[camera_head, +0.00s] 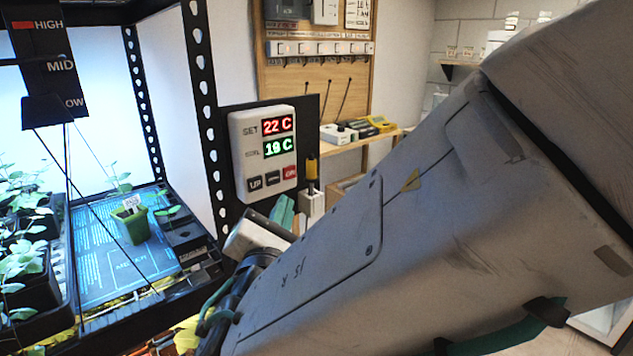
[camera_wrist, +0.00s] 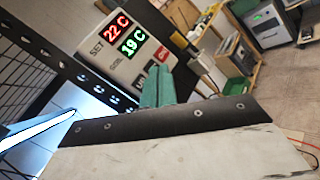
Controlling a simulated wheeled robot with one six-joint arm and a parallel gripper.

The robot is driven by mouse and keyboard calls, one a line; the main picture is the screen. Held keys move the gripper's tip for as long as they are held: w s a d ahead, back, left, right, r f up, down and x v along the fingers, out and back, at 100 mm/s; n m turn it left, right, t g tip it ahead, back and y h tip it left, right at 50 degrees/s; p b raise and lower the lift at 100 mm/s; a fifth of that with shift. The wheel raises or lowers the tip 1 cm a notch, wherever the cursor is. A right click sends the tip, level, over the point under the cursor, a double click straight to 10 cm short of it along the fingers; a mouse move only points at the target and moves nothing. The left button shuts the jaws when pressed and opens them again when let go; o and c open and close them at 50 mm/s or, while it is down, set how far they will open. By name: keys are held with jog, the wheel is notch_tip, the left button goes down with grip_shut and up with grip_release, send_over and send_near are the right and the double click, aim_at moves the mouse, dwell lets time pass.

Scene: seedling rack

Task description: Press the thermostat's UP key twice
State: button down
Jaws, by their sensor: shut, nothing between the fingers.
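The white thermostat (camera_head: 235,152) is mounted on a dark panel at the rack's post. It also shows tilted in the wrist view (camera_wrist: 122,68). Its SET display reads 22 C in red, and the green display below appears to read 19 C. The dark UP key (camera_head: 255,183) is at its lower left, beside another dark key (camera_head: 273,174) and a red key (camera_head: 290,172). My gripper (camera_head: 284,208) has teal fingers, shut and empty, just below the thermostat's lower edge. In the wrist view the fingers (camera_wrist: 157,76) partly cover the key row. I cannot tell whether they touch it.
The seedling rack's perforated post (camera_head: 203,105) stands left of the thermostat. A tray with a blue mat (camera_head: 105,262) holds a green pot (camera_head: 133,226) and seedlings. A yellow-handled item (camera_head: 312,168) is close right of the thermostat. A wooden pegboard (camera_head: 300,88) stands behind.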

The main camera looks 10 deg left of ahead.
jog(key=shift+w+a, duration=2)
jog(key=shift+a, duration=0.25)
jog(key=shift+a, duration=0.1)
dwell(0.3)
jog(key=shift+w+a, duration=0.25)
jog(key=shift+w+a, duration=0.2)
dwell(0.7)
jog(key=shift+s+d, duration=0.5)
jog(key=shift+d, duration=0.05)
dwell(0.4)
jog(key=shift+s+d, duration=1.6)
jog(key=shift+d, duration=0.3)
dwell(1.2)
